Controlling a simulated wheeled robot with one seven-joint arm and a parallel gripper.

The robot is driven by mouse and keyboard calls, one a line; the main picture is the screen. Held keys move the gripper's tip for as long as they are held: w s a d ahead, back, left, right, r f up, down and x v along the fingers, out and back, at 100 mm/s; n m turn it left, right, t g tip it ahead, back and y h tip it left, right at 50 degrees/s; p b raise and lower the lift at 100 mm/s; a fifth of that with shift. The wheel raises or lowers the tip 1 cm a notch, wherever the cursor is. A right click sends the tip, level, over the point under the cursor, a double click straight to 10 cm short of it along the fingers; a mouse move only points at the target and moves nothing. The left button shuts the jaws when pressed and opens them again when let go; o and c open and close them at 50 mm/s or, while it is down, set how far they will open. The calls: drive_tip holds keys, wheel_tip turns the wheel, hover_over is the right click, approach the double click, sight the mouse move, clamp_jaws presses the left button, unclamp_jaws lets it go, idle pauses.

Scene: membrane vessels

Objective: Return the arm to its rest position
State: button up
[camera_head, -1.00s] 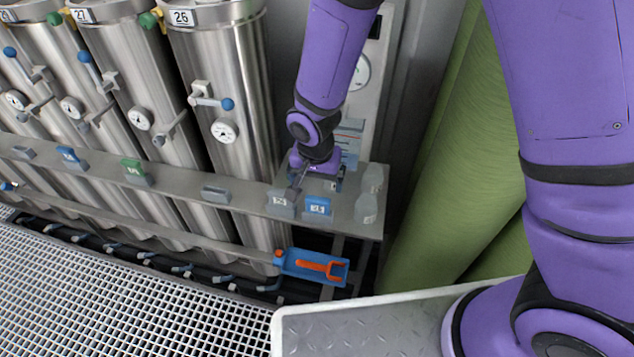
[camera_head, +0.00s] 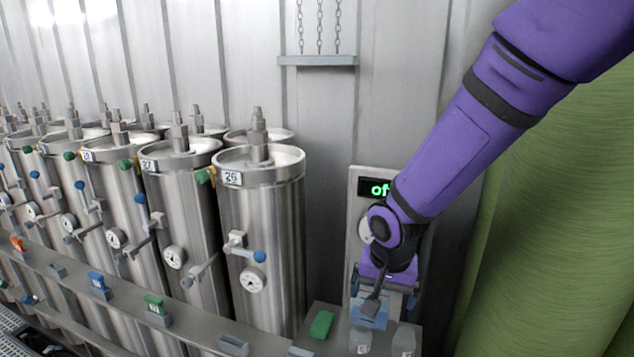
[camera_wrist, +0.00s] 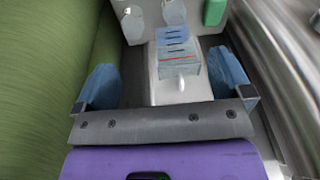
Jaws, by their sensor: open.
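My purple arm (camera_head: 450,150) reaches down from the upper right in the head view. My gripper (camera_head: 378,300) is at its lower end, in front of a grey panel (camera_head: 362,230) at the shelf's right end. In the wrist view my gripper (camera_wrist: 165,80) has its two blue-grey fingers wide apart. No object is clasped between them. A pale blue block (camera_wrist: 178,55) with dark lines and a red line shows beyond the gap, with a small white knob below it. Part of the panel's display is hidden by my arm.
Steel vessels (camera_head: 262,240) with gauges and valve handles stand in a row to the left. A green block (camera_head: 322,324) sits on the shelf just left of my gripper. A large green cylinder (camera_head: 550,220) stands close on the right. A chained bar (camera_head: 318,61) hangs on the back wall.

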drive_tip(key=s+d+r, duration=0.2)
drive_tip(key=d+r, duration=0.4)
drive_tip(key=r, duration=0.2)
drive_tip(key=s+d+r+n+t, duration=0.1)
drive_tip(key=s+d+r, duration=0.5)
drive_tip(key=s+r, duration=0.1)
drive_tip(key=s+d+r+n+t, duration=0.2)
drive_tip(key=s+d+r, duration=0.4)
drive_tip(key=s, duration=0.3)
drive_tip(key=shift+s+r, duration=0.35)
drive_tip(key=shift+s, duration=0.05)
